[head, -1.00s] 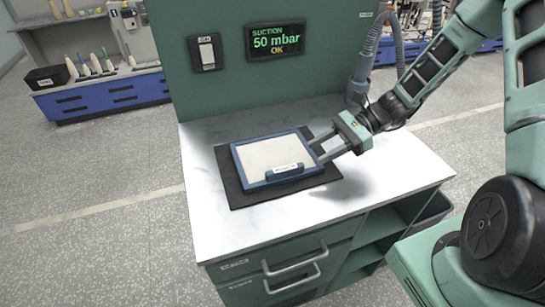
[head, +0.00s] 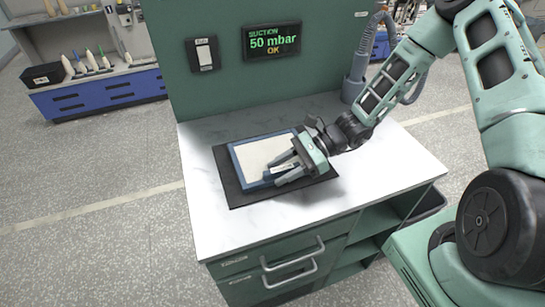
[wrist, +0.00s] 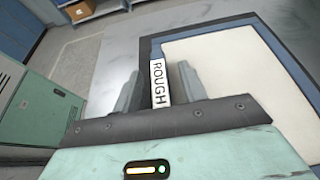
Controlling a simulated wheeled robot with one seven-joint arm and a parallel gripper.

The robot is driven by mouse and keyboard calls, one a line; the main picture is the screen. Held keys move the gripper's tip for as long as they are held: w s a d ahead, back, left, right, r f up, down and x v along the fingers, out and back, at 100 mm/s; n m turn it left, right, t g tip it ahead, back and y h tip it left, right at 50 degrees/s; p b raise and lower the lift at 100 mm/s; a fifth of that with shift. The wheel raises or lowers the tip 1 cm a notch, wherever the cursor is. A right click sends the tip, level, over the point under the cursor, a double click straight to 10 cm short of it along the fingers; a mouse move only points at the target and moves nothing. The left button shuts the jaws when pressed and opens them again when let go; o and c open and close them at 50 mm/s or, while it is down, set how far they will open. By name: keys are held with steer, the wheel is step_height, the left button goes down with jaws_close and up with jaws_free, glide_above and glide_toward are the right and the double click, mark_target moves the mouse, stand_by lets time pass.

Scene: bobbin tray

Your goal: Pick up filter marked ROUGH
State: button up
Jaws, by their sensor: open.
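The filter (head: 258,152) is a flat panel with a pale face and a blue frame, lying on a dark mat (head: 231,185) on the bench. In the wrist view the filter (wrist: 230,75) shows at the right, with a white label (wrist: 158,82) reading ROUGH on its near edge. My gripper (head: 273,171) is over the front right part of the filter. In the wrist view the open fingers of my gripper (wrist: 160,92) stand on either side of the label, with it between them. I cannot tell whether they touch it. My gripper hides the filter's right part.
The white bench top (head: 385,165) is clear around the mat. A green back panel (head: 225,95) rises behind it with a display (head: 272,40) reading suction 50 mbar OK. A grey hose (head: 357,75) stands at the back right. Drawers with handles (head: 292,255) are below.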

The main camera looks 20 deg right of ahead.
jaws_close()
